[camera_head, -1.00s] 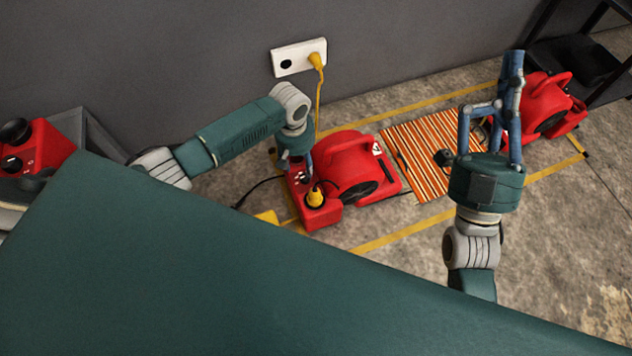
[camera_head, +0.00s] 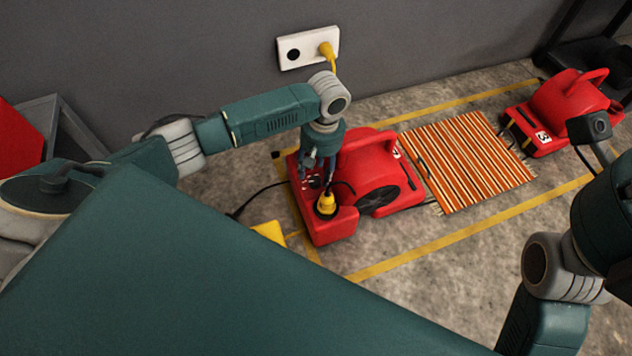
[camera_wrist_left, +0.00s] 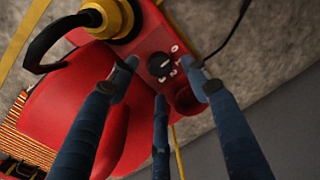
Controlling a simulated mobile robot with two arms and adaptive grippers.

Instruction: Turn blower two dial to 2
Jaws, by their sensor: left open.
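The middle red blower (camera_head: 372,160) stands on the floor, with its control panel at its left end. Its dial (camera_wrist_left: 160,64) is a small round black knob with white marks around it in the left wrist view; I cannot tell which mark it points to. My left gripper (camera_head: 314,178) points down over the panel. In the left wrist view its blue fingers (camera_wrist_left: 163,84) are open and spread around the dial, which appears untouched. In the head view the fingers partly hide the panel. My right arm is at the right edge, with its fingers outside the picture.
A yellow plug (camera_head: 326,203) sits on the panel beside the dial. A striped rug (camera_head: 468,162) lies right of the blower, then another red blower (camera_head: 565,108) marked 3. A wall socket (camera_head: 308,48) has a yellow cord. Yellow tape (camera_head: 430,240) marks the floor.

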